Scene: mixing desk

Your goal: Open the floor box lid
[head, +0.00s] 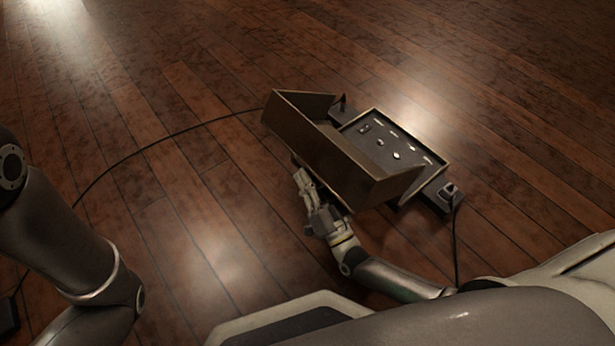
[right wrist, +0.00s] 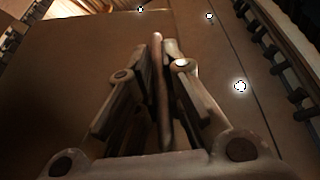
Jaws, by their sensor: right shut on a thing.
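The floor box (head: 428,157) sits on the wooden floor, with a dark panel of sockets inside. Its bronze-brown lid (head: 322,150) stands raised and tilted along the left side of the box, with angled end walls. My right gripper (head: 301,180) is at the lid's outer face, on the near left side. In the right wrist view my right gripper (right wrist: 158,70) is shut on a thin upright bar, which looks like part of the lid. The lid's broad brown face (right wrist: 80,75) fills much of that view. My left gripper is out of view.
A black cable (head: 160,143) curves from behind the lid across the floor to the left. Another cable (head: 455,245) hangs from a plug (head: 448,190) at the box's right end. The wooden floor (head: 190,200) around is mostly clear.

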